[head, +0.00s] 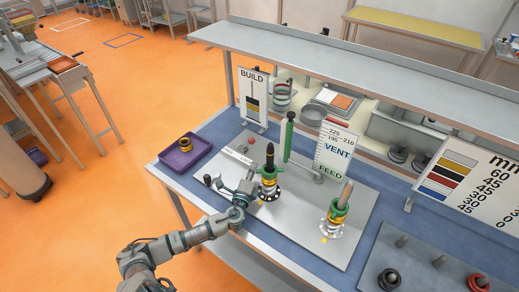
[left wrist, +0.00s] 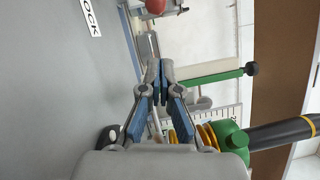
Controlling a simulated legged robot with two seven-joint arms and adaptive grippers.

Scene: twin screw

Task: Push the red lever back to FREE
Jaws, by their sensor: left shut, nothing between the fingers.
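The red lever's round knob (left wrist: 155,6) shows at the top edge of the left wrist view, beyond my fingertips and apart from them. Part of a LOCK label (left wrist: 91,16) is to its left. In the head view a small red knob (head: 250,138) shows on the grey panel (head: 345,245), behind my gripper. My left gripper (head: 249,178) is over the panel, beside the left screw post. In the left wrist view its fingers (left wrist: 160,68) are together, with nothing held. The lever's lower part and the FREE marking cannot be made out. My right gripper is not in view.
A screw post with a green collar (head: 268,172) stands just right of my gripper. A second post (head: 337,212) stands further right. A green upright handle (head: 288,138) is behind them. A purple tray (head: 176,165) is at left. A black knob (head: 207,179) is left of my gripper.

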